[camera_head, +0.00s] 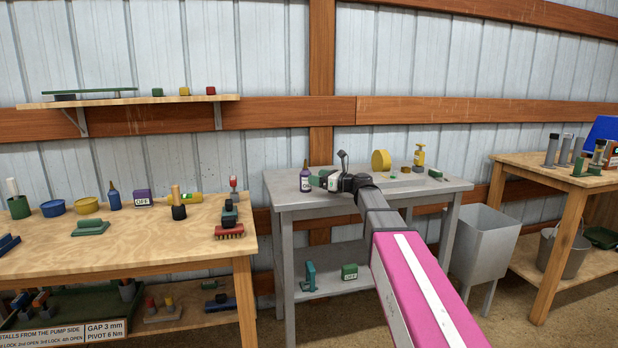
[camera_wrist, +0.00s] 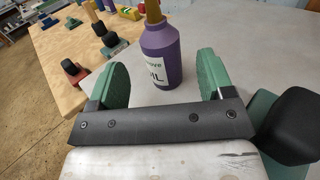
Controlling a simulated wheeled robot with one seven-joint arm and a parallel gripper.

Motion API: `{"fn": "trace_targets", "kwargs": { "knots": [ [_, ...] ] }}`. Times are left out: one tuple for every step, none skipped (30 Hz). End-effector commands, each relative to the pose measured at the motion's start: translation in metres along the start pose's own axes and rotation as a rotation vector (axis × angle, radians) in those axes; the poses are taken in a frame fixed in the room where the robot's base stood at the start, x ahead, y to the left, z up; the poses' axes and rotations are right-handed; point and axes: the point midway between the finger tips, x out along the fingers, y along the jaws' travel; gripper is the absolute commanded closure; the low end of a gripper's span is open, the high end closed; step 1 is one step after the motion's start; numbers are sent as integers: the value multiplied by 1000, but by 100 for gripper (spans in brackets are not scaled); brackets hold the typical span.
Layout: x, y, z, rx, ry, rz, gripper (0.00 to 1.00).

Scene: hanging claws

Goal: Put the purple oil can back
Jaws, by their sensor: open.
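The purple oil can (camera_head: 306,180) stands upright near the left end of the grey metal table (camera_head: 290,206). In the wrist view the purple oil can (camera_wrist: 165,42) has a tan top and a pale label reading OIL. My gripper (camera_head: 319,181) is open beside it, with its green fingers pointing at the can. In the wrist view my gripper (camera_wrist: 163,62) has one finger on each side of the can, with a gap on both sides.
A wooden bench (camera_head: 150,244) with several tools stands left. A wall shelf (camera_head: 130,102) hangs upper left. A grey bin (camera_head: 485,245) stands right of the table.

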Motion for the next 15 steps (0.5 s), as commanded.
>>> {"fn": "trace_targets", "kwargs": {
  "knots": [
    [-13,2,0,0,0,-2,26],
    [-19,1,0,0,0,-2,26],
    [-26,2,0,0,0,-2,26],
    [-31,2,0,0,0,-2,26],
    [-36,2,0,0,0,-2,26],
    [-41,1,0,0,0,-1,26],
    [-45,1,0,0,0,-1,26],
    [-48,1,0,0,0,-1,26],
    [-52,1,0,0,0,0,26],
    [-54,1,0,0,0,0,26],
    [-56,1,0,0,0,0,26],
    [-58,0,0,0,0,0,26],
    [-60,0,0,0,0,0,26],
    [-61,0,0,0,0,0,26],
    [-61,0,0,0,0,0,26]
  ]
}}
